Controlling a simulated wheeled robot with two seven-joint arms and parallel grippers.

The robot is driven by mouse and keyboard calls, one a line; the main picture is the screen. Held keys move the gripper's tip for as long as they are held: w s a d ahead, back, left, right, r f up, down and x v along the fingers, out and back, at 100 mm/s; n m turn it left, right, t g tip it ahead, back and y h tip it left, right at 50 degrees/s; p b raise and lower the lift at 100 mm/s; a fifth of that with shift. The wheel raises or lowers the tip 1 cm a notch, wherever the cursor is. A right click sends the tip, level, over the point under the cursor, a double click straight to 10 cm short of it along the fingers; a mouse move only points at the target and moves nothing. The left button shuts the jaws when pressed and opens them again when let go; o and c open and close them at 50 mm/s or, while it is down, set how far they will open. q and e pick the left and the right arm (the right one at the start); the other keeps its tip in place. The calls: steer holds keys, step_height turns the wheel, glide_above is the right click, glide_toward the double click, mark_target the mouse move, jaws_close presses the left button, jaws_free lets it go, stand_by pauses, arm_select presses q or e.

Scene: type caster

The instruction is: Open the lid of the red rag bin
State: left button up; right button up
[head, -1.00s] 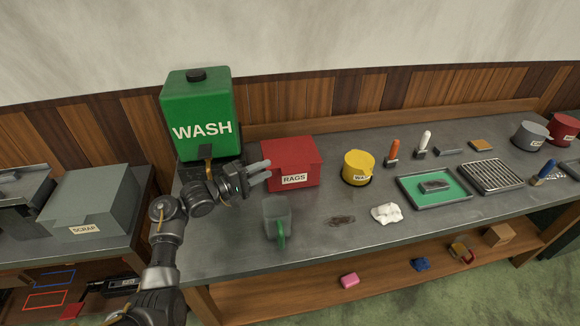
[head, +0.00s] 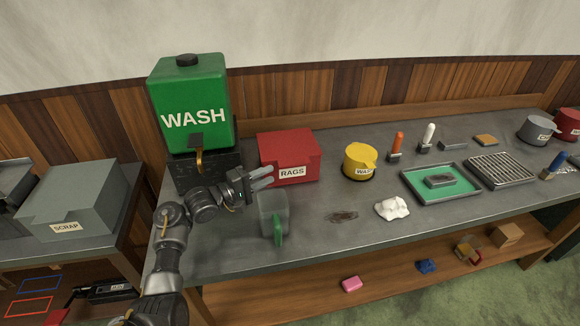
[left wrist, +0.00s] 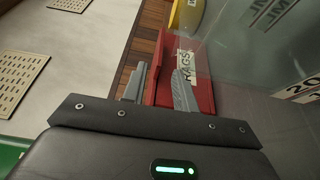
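The red rag bin (head: 289,156), labelled RAGS, stands on the grey bench with its lid down. In the left wrist view the bin (left wrist: 204,68) lies beyond the fingers, its label sideways. My left gripper (head: 266,179) is at the bin's lower left front, fingers pointing right and partly overlapping the bin's front corner. Its two fingers (left wrist: 159,88) are apart with nothing held between them. Whether a finger touches the bin I cannot tell. My right gripper is not in view.
A clear measuring jug (head: 272,213) with a green handle stands close below the left gripper. The green WASH tank (head: 192,105) is behind the arm. A yellow pot (head: 359,161) stands right of the bin. A white rag (head: 392,208) lies on the bench.

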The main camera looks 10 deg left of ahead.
mark_target(286, 167)
arm_select(q)
steer(key=x, duration=0.9)
jaws_close()
